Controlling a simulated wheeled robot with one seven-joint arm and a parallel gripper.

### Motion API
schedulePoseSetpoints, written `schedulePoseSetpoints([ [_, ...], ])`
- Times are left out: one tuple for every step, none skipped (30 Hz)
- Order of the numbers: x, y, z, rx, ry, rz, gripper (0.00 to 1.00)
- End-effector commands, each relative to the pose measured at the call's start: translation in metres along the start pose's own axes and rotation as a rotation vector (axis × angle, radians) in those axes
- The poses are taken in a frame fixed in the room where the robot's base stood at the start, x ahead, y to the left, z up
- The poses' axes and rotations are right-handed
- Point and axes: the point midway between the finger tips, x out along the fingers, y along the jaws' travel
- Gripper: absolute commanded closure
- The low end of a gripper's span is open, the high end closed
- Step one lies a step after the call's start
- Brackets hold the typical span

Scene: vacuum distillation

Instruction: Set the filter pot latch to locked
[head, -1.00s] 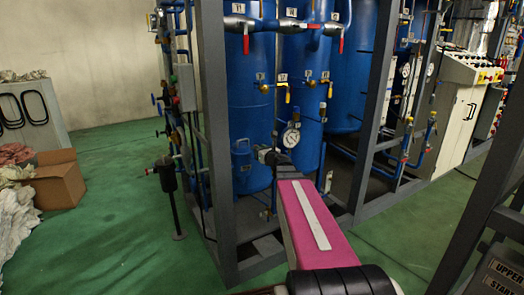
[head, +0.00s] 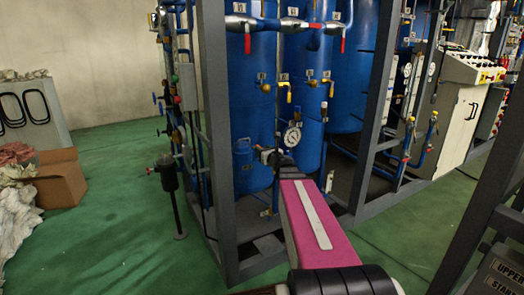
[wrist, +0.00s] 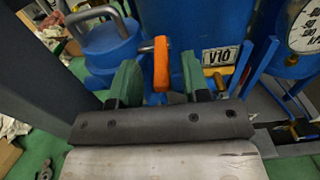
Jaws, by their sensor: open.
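The filter pot is the blue pot with a lid and a grey bail handle (wrist: 98,38) at the upper left of the wrist view. In the head view, the small blue pot (head: 243,153) stands inside the frame, just left of my gripper (head: 268,156). An orange lever (wrist: 161,64), apparently the latch, stands on a metal pin to the right of the pot. My gripper (wrist: 158,75) is open, with one green finger on each side of the lever. Gaps show on both sides, and nothing is clamped.
A round gauge (head: 292,136) is close to the right of my gripper. A "V10" tag (wrist: 220,56) hangs on blue piping behind. A grey frame post (head: 216,140) stands left of the pot. The green floor (head: 110,215) is open at left.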

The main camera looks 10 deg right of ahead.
Motion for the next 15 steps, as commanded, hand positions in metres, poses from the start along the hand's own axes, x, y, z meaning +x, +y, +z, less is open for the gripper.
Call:
schedulePoseSetpoints([
  [-0.011, 0.001, 0.000, 0.000, 0.000, -0.001, 0.57],
  [-0.016, 0.001, 0.000, 0.000, 0.001, -0.002, 0.57],
  [-0.023, 0.001, 0.000, 0.000, 0.001, -0.003, 0.57],
  [-0.029, 0.001, 0.000, 0.000, 0.001, -0.003, 0.57],
  [-0.035, 0.001, 0.001, 0.000, 0.001, -0.003, 0.57],
  [-0.043, 0.002, 0.001, 0.000, 0.001, -0.002, 0.57],
  [-0.048, 0.002, 0.001, 0.000, 0.000, -0.002, 0.57],
  [-0.054, 0.002, 0.001, 0.000, 0.000, -0.002, 0.57],
  [-0.062, 0.001, 0.001, 0.000, 0.000, -0.003, 0.57],
  [-0.067, 0.001, 0.001, 0.000, 0.000, -0.003, 0.57],
  [-0.072, 0.001, 0.001, 0.000, 0.000, -0.003, 0.57],
  [-0.078, 0.001, 0.001, 0.000, 0.000, -0.003, 0.57],
  [-0.081, 0.001, 0.001, 0.000, 0.000, -0.002, 0.57],
  [-0.084, 0.001, 0.001, 0.000, 0.000, -0.002, 0.57],
  [-0.087, 0.001, 0.000, 0.000, 0.000, -0.002, 0.57],
])
